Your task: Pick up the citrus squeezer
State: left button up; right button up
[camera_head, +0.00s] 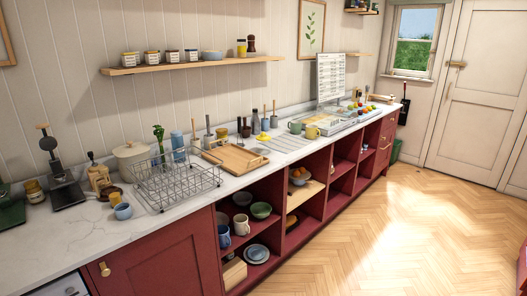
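A small yellow object (263,137) lies on the white marble counter (100,231), just behind and right of the wooden tray. It may be the citrus squeezer, but it is too small to tell for sure. Neither of my grippers is in view.
A wire dish rack (176,187), a wooden tray (235,158), a cream pot (131,154) and a green mug (295,128) stand on the counter. Upright utensils line its back. Red cabinets (165,262) with open shelves are below. The wooden floor (400,235) at right is clear.

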aim_at(262, 141)
jog(key=z, duration=0.8)
jog(key=i, duration=2.75)
jog(key=u, duration=1.55)
jog(key=i, duration=0.75)
jog(key=u, duration=0.7)
